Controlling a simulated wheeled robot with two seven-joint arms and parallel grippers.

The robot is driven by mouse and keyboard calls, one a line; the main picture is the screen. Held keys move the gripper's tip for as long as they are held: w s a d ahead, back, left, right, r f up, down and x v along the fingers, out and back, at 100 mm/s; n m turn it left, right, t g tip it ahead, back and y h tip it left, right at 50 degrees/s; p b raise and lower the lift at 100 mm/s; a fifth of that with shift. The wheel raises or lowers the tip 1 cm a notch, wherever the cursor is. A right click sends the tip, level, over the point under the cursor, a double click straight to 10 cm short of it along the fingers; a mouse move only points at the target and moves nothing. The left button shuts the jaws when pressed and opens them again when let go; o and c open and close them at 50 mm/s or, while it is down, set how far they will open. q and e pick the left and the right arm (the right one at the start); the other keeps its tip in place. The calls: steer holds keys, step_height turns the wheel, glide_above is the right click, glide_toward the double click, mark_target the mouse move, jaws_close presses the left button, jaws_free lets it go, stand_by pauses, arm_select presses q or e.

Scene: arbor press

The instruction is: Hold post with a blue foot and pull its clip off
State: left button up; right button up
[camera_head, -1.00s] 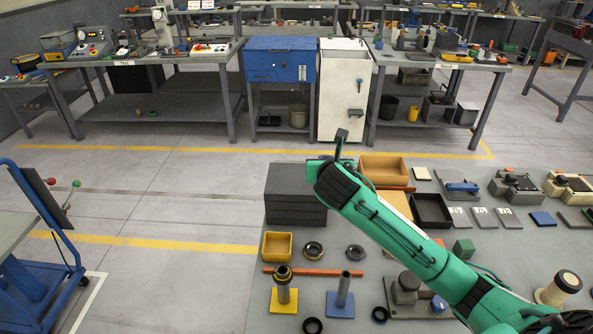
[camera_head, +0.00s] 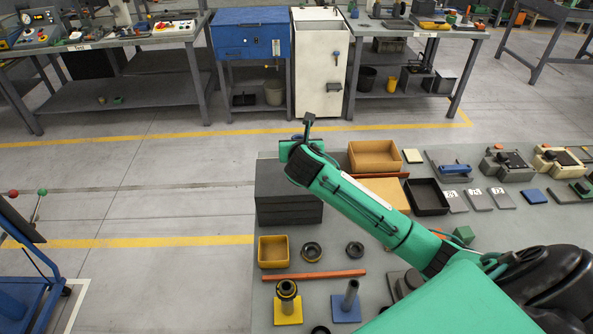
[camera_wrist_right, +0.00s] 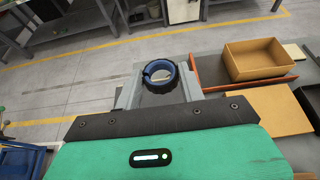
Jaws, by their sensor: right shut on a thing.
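The post with a blue foot (camera_head: 350,299) stands upright on the table at the bottom of the head view. No clip shows on its top. My right gripper (camera_head: 298,143) is at the end of the green arm, above the dark block stack in the picture and away from the post. In the right wrist view, a dark ring with blue on it (camera_wrist_right: 158,87), with a notch at its left, is at the gripper's front; it looks like a clip. My left gripper is not in view.
A yellow-footed post (camera_head: 288,309) with a dark ring at its top stands left of the blue-footed one. An orange bar (camera_head: 315,275), a yellow box (camera_head: 273,240) and two dark rings lie behind. A dark block stack (camera_head: 288,212) and a tan tray (camera_head: 374,169) stand farther back.

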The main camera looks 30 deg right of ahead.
steer(key=f+p, duration=0.1)
steer(key=f, duration=0.7)
steer(key=shift+w+f, duration=0.15)
steer(key=shift+w, duration=0.05)
steer(key=shift+f, duration=0.35)
step_height(320, 180, down, 4)
steer(key=shift+r, duration=0.25)
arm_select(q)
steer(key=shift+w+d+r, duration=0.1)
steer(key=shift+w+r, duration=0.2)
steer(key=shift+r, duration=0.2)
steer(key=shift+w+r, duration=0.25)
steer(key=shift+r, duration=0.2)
arm_select(e)
steer(key=shift+f, duration=0.1)
steer(key=o, duration=0.7)
steer(key=shift+f, duration=0.15)
steer(key=shift+c, duration=0.2)
steer(key=o, duration=0.4)
